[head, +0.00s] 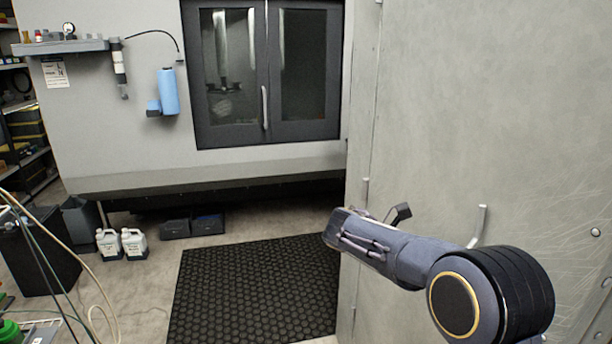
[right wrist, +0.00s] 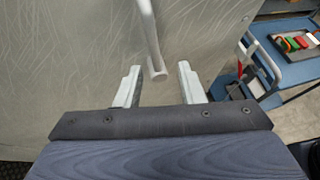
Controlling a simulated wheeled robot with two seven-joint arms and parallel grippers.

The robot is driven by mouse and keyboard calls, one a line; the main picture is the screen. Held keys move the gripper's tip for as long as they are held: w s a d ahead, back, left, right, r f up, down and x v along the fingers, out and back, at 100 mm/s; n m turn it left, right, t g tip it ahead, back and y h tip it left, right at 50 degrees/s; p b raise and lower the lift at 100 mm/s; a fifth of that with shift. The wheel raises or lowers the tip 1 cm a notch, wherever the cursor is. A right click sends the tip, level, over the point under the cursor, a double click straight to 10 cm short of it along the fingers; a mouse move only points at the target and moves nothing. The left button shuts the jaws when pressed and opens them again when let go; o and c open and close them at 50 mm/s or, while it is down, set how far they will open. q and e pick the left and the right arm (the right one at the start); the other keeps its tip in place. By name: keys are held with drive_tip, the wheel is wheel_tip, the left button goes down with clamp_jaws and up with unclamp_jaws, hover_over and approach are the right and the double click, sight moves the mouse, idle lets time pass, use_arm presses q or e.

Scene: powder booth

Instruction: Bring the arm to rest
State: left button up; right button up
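My right gripper (right wrist: 159,76) is open in the right wrist view, with its two pale fingers spread apart. A light metal bar handle (right wrist: 150,38) on a scratched grey panel (right wrist: 70,60) shows beyond and between the fingers. I cannot tell whether the fingers touch it; they are not closed on it. In the head view my right arm reaches in from the lower right, in front of the grey panel (head: 520,110). Its fingers cannot be made out there. A bar handle (head: 478,226) on that panel shows just above the arm. My left gripper is in neither view.
A grey machine with a dark windowed door (head: 265,75) stands at the back. A black mat (head: 250,290) lies on the floor. White jugs (head: 133,243) and hoses (head: 45,265) are at left. In the wrist view, a blue table (right wrist: 285,40) holds a tray with coloured items.

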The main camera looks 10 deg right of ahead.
drive_tip(key=s+d+f+m+t+y+b, duration=0.1)
drive_tip(key=s+f+m+y, duration=0.25)
drive_tip(key=s, duration=0.35)
drive_tip(key=s+d+f+m+y, duration=0.1)
drive_tip(key=s+f+m+y, duration=0.2)
drive_tip(key=s+y, duration=0.3)
drive_tip(key=s+a+f+m+t+y, duration=0.2)
drive_tip(key=s+a+m+t+y, duration=0.1)
drive_tip(key=s+a+m, duration=0.3)
drive_tip(key=s+a+f+m+t+y+b, duration=0.1)
drive_tip(key=s+a+m+t+y, duration=0.2)
drive_tip(key=s+a+m, duration=0.3)
drive_tip(key=s+m+y, duration=0.1)
drive_tip(key=s, duration=0.1)
drive_tip(key=shift+s+a+f+b, duration=0.25)
drive_tip(key=shift+s+f+b, duration=0.05)
drive_tip(key=shift+s+f, duration=0.1)
